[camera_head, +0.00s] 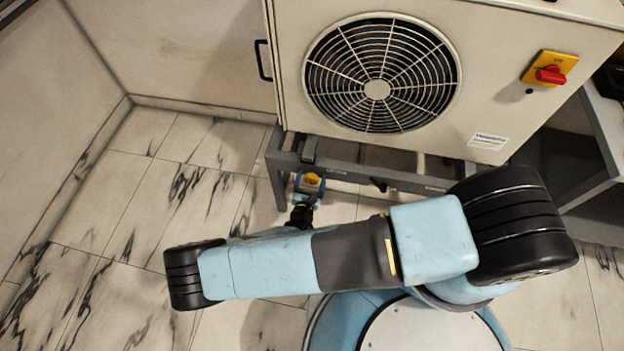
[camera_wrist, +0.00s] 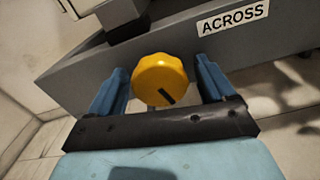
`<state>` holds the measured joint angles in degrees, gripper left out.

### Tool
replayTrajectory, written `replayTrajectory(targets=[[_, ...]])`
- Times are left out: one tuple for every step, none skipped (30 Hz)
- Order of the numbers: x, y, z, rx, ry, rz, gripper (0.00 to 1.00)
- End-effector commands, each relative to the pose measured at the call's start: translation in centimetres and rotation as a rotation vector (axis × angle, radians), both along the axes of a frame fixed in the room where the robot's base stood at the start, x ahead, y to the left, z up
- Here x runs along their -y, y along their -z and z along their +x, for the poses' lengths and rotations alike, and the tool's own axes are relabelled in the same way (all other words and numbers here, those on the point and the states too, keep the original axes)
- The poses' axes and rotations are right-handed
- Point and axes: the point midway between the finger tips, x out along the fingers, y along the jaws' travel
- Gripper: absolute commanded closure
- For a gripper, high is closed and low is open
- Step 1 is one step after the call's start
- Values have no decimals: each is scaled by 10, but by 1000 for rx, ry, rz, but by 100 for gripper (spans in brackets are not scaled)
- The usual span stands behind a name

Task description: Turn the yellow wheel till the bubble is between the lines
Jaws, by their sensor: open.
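The yellow wheel (camera_wrist: 160,72) is a round knob with a scalloped rim and a dark pointer mark towards its lower right. It sits on a grey beam (camera_wrist: 75,78) in the wrist view. My gripper (camera_wrist: 161,68) is open, with one blue finger on each side of the wheel. In the head view the wheel (camera_head: 312,180) shows as a small yellow patch at my gripper (camera_head: 309,187), low on the frame under the fan cabinet. No bubble or lines can be made out in either view.
A label reading ACROSS (camera_wrist: 233,17) is on the beam, right of the wheel. The cabinet (camera_head: 490,60) has a round fan grille (camera_head: 377,90) and a red switch on a yellow plate (camera_head: 550,70). Tiled floor (camera_head: 140,200) is clear on the left.

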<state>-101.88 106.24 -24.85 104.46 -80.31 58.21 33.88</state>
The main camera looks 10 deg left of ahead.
Motion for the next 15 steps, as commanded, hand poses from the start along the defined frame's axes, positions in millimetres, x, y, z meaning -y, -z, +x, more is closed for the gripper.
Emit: replayTrajectory(targets=[[0, 0, 0, 0, 0, 0, 18], [0, 0, 0, 0, 0, 0, 18], [0, 0, 0, 0, 0, 0, 19], [0, 0, 0, 0, 0, 0, 21], [0, 0, 0, 0, 0, 0, 24], [0, 0, 0, 0, 0, 0, 28], [0, 0, 0, 0, 0, 0, 31], [0, 0, 0, 0, 0, 0, 34], [0, 0, 0, 0, 1, 0, 38], [0, 0, 0, 0, 1, 0, 41], [0, 0, 0, 0, 1, 0, 44], [0, 0, 0, 0, 1, 0, 47], [0, 0, 0, 0, 1, 0, 50], [0, 0, 0, 0, 1, 0, 53], [0, 0, 0, 0, 1, 0, 57]])
